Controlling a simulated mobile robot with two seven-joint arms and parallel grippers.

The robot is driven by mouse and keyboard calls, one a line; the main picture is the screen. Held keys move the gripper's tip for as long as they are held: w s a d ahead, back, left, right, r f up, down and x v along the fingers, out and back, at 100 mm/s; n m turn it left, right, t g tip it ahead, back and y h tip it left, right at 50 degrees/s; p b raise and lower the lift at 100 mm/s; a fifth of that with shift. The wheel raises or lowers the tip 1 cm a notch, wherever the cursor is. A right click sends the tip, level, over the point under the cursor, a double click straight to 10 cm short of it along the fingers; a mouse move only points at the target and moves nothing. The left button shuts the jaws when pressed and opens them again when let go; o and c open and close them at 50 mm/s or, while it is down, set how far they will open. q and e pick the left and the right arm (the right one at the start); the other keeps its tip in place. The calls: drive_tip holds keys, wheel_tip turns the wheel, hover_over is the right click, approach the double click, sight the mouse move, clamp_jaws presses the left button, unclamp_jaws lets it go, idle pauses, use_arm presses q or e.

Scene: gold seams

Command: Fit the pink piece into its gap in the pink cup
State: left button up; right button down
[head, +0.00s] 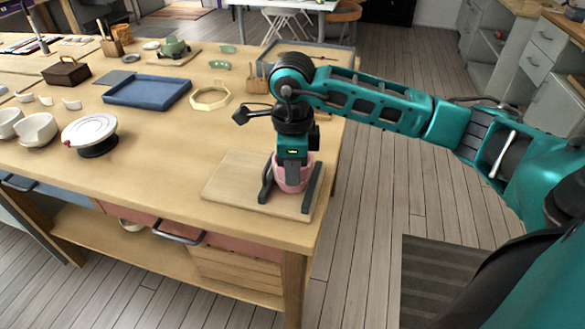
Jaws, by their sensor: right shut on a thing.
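The pink cup (305,176) stands upright on a pale wooden board (233,184) near the table's front right corner. Dark uprights stand on both sides of the cup. My right gripper (292,181) points down at the cup, its dark fingers in front of the cup's upper part. It is shut on the pink piece, which the fingers hide. The cup's gap is hidden too, so I cannot tell how the piece sits against it. My left gripper is not in view.
A cream octagonal frame (196,103), a blue tray (116,93) and a white turntable (89,129) lie further left. White bowls (38,131) and several small shards are at the far left. The table between turntable and board is clear.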

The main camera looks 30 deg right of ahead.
drive_tip(key=shift+f, duration=0.1)
idle(0.5)
drive_tip(key=c, duration=0.6)
unclamp_jaws()
idle(0.3)
drive_tip(key=shift+r+p, duration=0.4)
drive_tip(key=shift+r, duration=0.35)
drive_tip(key=shift+r+p, duration=1.45)
drive_tip(key=shift+r, duration=0.85)
